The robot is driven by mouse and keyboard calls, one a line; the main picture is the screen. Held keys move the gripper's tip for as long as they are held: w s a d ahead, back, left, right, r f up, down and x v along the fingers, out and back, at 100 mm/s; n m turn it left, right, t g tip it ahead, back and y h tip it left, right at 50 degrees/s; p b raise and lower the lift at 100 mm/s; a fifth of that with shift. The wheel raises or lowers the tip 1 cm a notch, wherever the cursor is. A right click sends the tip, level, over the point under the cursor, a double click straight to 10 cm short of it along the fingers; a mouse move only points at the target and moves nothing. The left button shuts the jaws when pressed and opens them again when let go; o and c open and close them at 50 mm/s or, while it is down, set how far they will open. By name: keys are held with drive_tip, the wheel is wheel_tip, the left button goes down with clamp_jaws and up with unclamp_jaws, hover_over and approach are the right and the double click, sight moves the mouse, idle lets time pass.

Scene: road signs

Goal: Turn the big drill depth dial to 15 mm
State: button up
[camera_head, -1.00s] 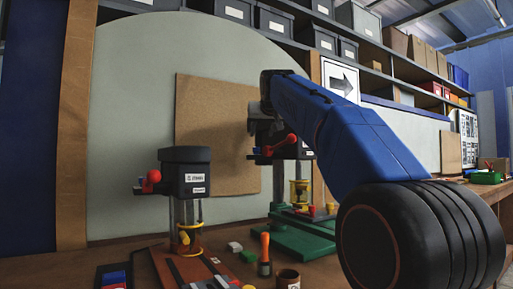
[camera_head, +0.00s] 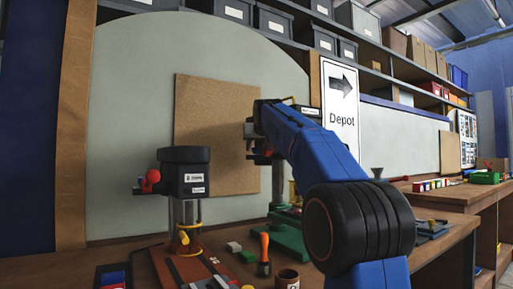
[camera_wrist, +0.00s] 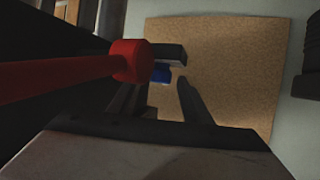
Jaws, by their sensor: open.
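Two bench drills stand on the workbench. The left drill (camera_head: 185,175) has a dark head, a white label and a red-knobbed lever. The other drill, on a green base (camera_head: 287,240), stands farther back and is mostly hidden behind my blue arm. I cannot make out a depth dial or its marks on either. In the wrist view a red knob on a red rod (camera_wrist: 75,76) crosses close to the camera, partly in front of my gripper (camera_wrist: 158,95). My gripper is open; a small blue patch (camera_wrist: 160,73) shows near its fingers.
A brown board (camera_head: 220,110) hangs behind the drills. A Depot sign (camera_head: 341,105) is at the back. A screwdriver with an orange handle (camera_head: 264,245), a brown can (camera_head: 287,279) and small blocks stand at the front of the bench.

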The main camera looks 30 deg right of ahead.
drive_tip(key=c, duration=1.1)
drive_tip(key=shift+o, duration=0.2)
drive_tip(key=shift+a+m+h, duration=0.1)
drive_tip(key=shift+m+h, duration=0.2)
drive_tip(key=m+g+h, duration=0.3)
drive_tip(key=m+h, duration=0.1)
drive_tip(key=shift+w+a, duration=0.35)
drive_tip(key=shift+w+a+m+g+h, duration=0.1)
drive_tip(key=shift+w+m+g+h, duration=0.05)
drive_tip(key=shift+m+g+h, duration=1.45)
drive_tip(key=shift+m+g, duration=0.5)
drive_tip(key=shift+m, duration=0.1)
